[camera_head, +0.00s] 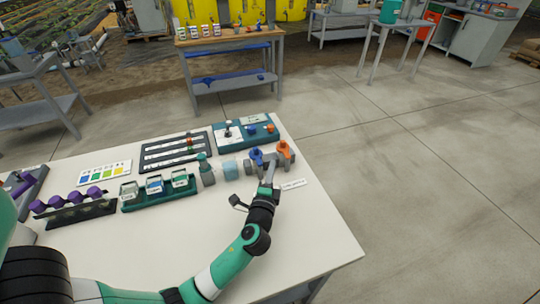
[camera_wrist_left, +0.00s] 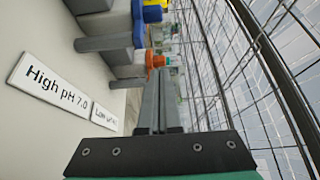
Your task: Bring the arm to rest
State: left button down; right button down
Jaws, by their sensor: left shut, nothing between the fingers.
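My left arm reaches in from the lower left over the white table (camera_head: 310,235). Its gripper (camera_head: 271,166) is shut and empty near the table's right part, beside the blue-handled fitting (camera_head: 256,156) and the orange-handled fitting (camera_head: 285,149). In the left wrist view the two grey fingers (camera_wrist_left: 157,85) lie together, with blue (camera_wrist_left: 139,22) and orange (camera_wrist_left: 154,59) parts beyond them. I cannot tell whether the fingers touch a fitting. My right gripper is not in view.
Near the gripper stand a light blue block (camera_head: 230,169), a green rack of labelled containers (camera_head: 160,193), a dark slotted tray (camera_head: 176,152) and a teal board (camera_head: 246,134). A label (camera_wrist_left: 45,82) reads "High pH 7.0". The table's front right is clear.

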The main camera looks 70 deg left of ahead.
pick_arm(q)
jog(key=shift+w+v, duration=0.2)
jog(key=shift+v, duration=1)
jog(key=shift+d, duration=0.1)
